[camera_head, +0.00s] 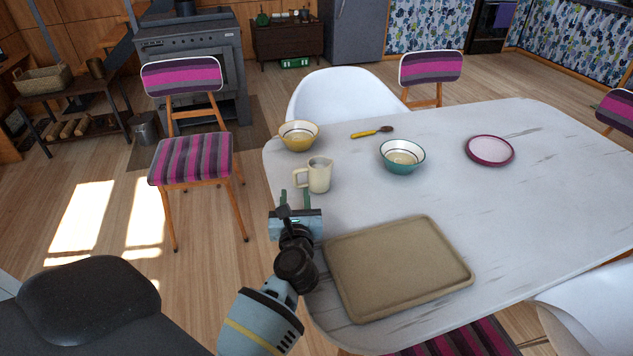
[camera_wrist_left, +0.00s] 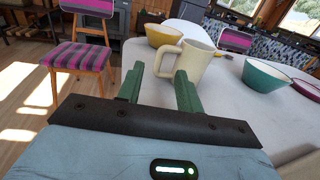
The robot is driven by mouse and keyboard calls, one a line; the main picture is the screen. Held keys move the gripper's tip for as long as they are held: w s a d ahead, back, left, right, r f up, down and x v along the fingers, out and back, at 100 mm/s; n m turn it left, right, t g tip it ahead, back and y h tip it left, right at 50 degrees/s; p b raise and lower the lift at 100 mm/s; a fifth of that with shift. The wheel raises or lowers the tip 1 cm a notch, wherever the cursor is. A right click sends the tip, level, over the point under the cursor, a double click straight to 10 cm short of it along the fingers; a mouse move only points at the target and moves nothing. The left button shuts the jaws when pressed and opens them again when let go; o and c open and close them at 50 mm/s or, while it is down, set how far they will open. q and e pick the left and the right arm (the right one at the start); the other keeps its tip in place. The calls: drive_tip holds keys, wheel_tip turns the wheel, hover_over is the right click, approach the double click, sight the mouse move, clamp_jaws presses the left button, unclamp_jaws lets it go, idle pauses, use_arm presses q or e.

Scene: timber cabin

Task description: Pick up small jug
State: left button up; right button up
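The small jug (camera_head: 319,176) is cream-coloured and stands upright near the left edge of the white table, its handle to the left. It also shows in the left wrist view (camera_wrist_left: 195,62), just beyond the fingers. My left gripper (camera_head: 294,198) is just on the near side of the jug, its green fingers pointing at it. In the left wrist view the fingers (camera_wrist_left: 158,88) are spread apart with nothing between them. The handle lies ahead of the gap, and the jug's body is ahead of the right finger. My right gripper is in neither view.
On the table (camera_head: 510,210) are a yellow bowl (camera_head: 299,137) behind the jug, a teal bowl (camera_head: 402,157) to its right, a yellow-handled utensil (camera_head: 371,132), a pink plate (camera_head: 490,150) and a tan tray (camera_head: 398,268) nearer me. A striped chair (camera_head: 190,160) stands left of the table.

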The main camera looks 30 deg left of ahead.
sight(295, 179)
use_arm(q)
drive_tip(key=shift+w+a+f, duration=0.35)
drive_tip(key=shift+w+f, duration=0.25)
drive_tip(key=shift+f, duration=0.05)
drive_tip(key=shift+x, duration=3.1)
clamp_jaws()
drive_tip(key=shift+r, duration=0.1)
